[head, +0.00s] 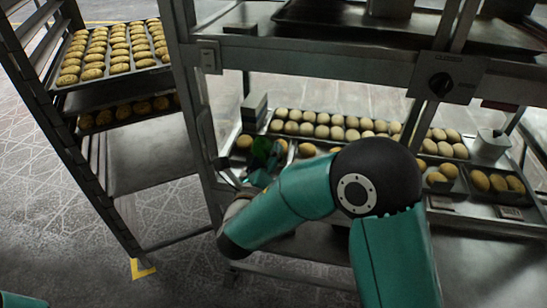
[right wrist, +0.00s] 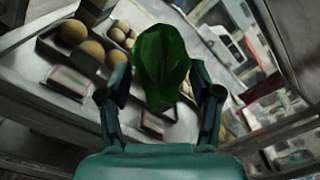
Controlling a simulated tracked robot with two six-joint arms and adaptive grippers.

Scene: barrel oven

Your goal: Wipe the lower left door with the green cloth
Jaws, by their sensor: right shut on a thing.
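The green cloth (head: 265,152) is a dark green bundle at the far end of my right arm in the head view. In the right wrist view the cloth (right wrist: 162,65) stands up between the two fingers of my right gripper (right wrist: 160,85). The right gripper (head: 256,168) is shut on it, partly hidden by my own forearm in the head view. It is at the left end of the lower opening, by the bun trays and left post. I cannot clearly make out the lower left door. My left gripper is out of view.
Trays of pale buns (head: 335,126) lie behind and right of my right gripper. A rack (head: 150,165) with bun trays (head: 115,66) stands left. Patterned floor (head: 55,205) is clear at left.

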